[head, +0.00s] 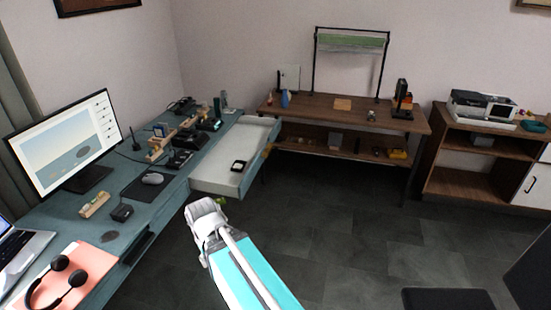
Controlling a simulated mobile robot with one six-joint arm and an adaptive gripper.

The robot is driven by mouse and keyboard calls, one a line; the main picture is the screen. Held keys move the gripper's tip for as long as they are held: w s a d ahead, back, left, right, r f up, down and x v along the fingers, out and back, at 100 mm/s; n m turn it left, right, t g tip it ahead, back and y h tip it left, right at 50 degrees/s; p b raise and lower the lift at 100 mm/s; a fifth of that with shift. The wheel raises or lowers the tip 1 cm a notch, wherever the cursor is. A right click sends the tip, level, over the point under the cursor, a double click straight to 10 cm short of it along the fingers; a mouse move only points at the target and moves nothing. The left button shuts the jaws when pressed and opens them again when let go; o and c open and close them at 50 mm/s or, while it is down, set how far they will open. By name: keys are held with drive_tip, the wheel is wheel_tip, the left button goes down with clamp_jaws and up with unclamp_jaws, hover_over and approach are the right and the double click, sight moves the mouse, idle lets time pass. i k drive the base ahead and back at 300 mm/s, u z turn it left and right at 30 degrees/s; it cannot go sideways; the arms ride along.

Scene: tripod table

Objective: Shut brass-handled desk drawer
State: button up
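The desk drawer (221,177) is pulled well out from the blue-grey desk (158,194), at its far right end. It has pale inner walls and floor. A small brass-coloured handle (267,151) shows at the edge of its front, which is seen nearly edge-on. A small dark item with a light top (239,166) lies inside the drawer. My arm reaches up from the bottom of the head view, and its white end joint is just below the drawer in the picture. I cannot see gripper fingers, and whether the arm touches the drawer cannot be told.
The desk top holds a monitor (71,144), a mouse (152,178), headphones (57,283) and several small items. A wooden workbench (420,123) stands beyond the drawer, close to it in the picture. Dark tiled floor (345,220) is open to the right.

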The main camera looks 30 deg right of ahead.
sight(250, 139)
drive_tip(key=k, duration=0.45)
drive_tip(key=z, duration=1.2)
drive_tip(key=i, duration=1.75)
drive_tip(key=u, duration=0.05)
